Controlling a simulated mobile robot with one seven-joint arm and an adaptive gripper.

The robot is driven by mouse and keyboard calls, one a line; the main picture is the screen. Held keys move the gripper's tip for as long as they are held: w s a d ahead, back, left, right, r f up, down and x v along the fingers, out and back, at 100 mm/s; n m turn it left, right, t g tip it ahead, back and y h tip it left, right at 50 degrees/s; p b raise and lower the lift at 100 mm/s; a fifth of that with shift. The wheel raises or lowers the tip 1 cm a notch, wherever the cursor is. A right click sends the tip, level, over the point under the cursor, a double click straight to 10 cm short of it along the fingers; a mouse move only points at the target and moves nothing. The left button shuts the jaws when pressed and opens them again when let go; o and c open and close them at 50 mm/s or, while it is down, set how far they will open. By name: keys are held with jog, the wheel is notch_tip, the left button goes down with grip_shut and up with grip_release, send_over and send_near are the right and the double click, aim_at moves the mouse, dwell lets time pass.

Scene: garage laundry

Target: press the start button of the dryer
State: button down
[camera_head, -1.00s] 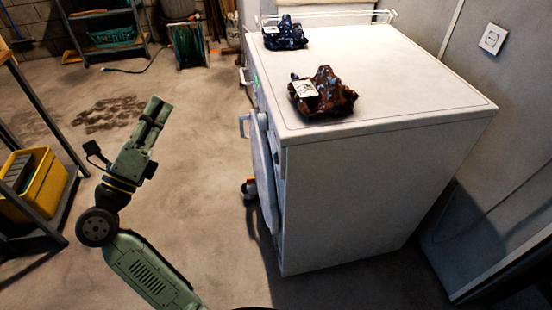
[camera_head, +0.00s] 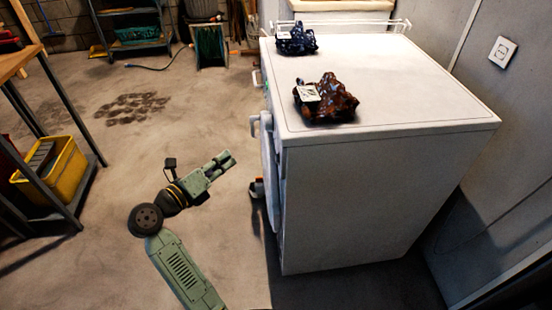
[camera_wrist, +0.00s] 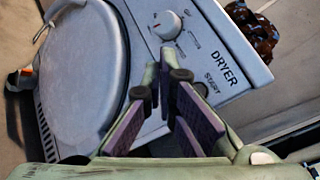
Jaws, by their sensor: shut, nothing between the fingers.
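The white dryer (camera_head: 355,205) stands right of centre in the head view, its front facing left and mostly hidden there. In the wrist view its panel (camera_wrist: 228,48) shows a round knob (camera_wrist: 167,25), the DRYER lettering and a START label (camera_wrist: 212,84). The start button itself is hard to make out near my right finger. The round door (camera_wrist: 82,75) fills the left of the wrist view. My gripper (camera_head: 232,157) is shut and empty, in front of the dryer's front and apart from it in the head view. Its fingertips (camera_wrist: 166,62) overlap the panel in the wrist view.
A brown patterned bag (camera_head: 328,100) and a dark blue one (camera_head: 297,39) lie on the white top. A workbench frame with a yellow crate (camera_head: 52,168) stands at left. A shelf (camera_head: 140,33) and green hose reel (camera_head: 209,47) stand behind.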

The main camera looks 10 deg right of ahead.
aim_at(277, 159)
jog(key=d, duration=0.8)
jog(key=shift+d+b, duration=0.35)
jog(key=shift+d, duration=0.05)
dwell(1.1)
jog(key=shift+d+p, duration=0.4)
jog(key=shift+d+p, duration=0.3)
jog(key=shift+d, duration=0.1)
dwell(0.7)
jog(key=shift+a+p, duration=0.35)
jog(key=shift+a, duration=0.45)
jog(key=shift+a, duration=0.1)
